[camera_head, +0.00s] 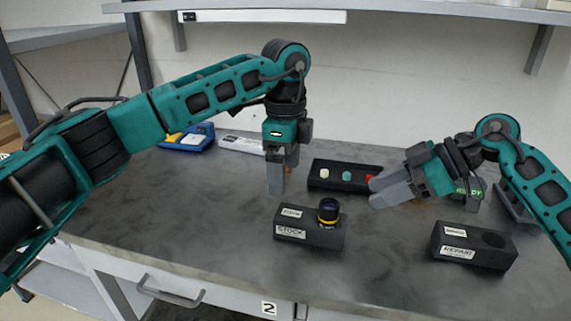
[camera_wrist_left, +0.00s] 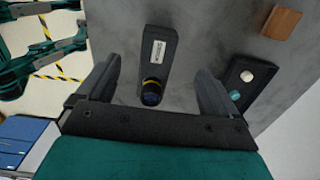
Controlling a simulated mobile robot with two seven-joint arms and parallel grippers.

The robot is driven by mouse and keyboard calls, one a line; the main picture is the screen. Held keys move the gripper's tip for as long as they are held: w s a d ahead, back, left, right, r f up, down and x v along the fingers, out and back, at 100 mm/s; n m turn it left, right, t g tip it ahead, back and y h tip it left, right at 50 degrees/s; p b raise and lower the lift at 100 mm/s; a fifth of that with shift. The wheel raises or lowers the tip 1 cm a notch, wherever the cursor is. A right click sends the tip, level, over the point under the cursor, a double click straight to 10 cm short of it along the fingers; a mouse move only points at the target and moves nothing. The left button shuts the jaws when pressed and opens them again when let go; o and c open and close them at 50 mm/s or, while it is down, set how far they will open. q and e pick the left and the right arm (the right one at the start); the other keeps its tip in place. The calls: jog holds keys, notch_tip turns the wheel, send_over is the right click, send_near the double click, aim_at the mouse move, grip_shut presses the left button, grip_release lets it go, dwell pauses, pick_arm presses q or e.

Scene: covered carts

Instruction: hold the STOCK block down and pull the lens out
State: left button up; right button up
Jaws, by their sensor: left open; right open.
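The dark STOCK block (camera_head: 310,236) lies near the table's front edge. The black lens (camera_head: 328,210) with a yellow ring stands upright in its right end. In the left wrist view the block (camera_wrist_left: 160,38) and lens (camera_wrist_left: 152,92) appear between the finger lines. My left gripper (camera_head: 277,180) is open and empty, pointing down above and behind the block, apart from it. My right gripper (camera_head: 378,190) is open and empty, right of and behind the lens, its fingers pointing left.
Another labelled dark block (camera_head: 475,246) with an empty round hole sits at the right. A dark holder (camera_head: 318,176) with white, green and red pieces lies behind. A blue case (camera_head: 190,140) and a white box (camera_head: 240,145) are at the back left. The left tabletop is clear.

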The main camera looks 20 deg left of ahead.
aim_at(285, 212)
pick_arm(q)
notch_tip(285, 212, down, 12)
jog(key=shift+f, duration=0.2)
jog(key=shift+c, duration=0.3)
jog(key=c, duration=1)
